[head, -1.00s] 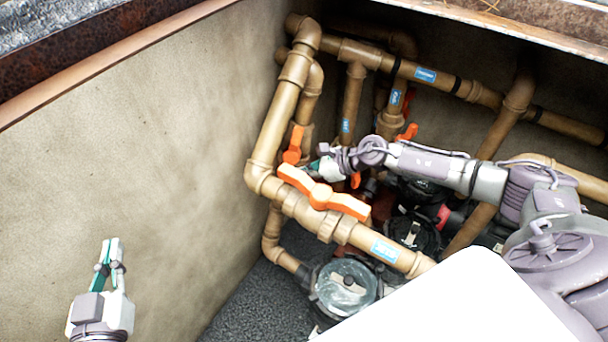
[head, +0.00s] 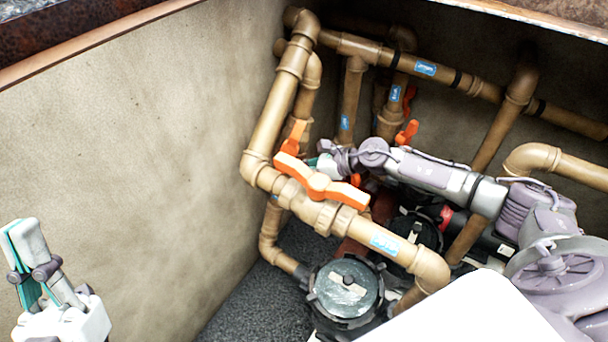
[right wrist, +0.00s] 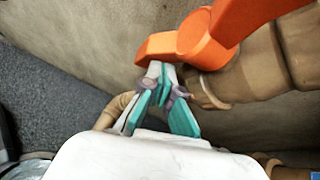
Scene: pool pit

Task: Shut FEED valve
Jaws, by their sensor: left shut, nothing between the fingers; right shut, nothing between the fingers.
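An orange valve handle (head: 318,184) lies along the front brown pipe, above a blue label (head: 384,243) too small to read. A second orange handle (head: 294,137) stands more upright behind it. I cannot tell from the labels which valve is FEED. My right gripper (head: 320,166) is shut and empty just behind the front handle, its tips partly hidden. In the right wrist view, its closed tips (right wrist: 160,72) are at the end of an orange handle (right wrist: 200,42); contact is unclear. My left gripper (head: 25,230) is shut and empty by the left wall.
More orange handles (head: 407,132) sit deeper among the pipes. A round dark-rimmed pump lid (head: 346,288) stands below the front pipe. The pale pit wall (head: 130,150) closes the left side. Gravel floor (head: 245,300) shows bare between wall and pump.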

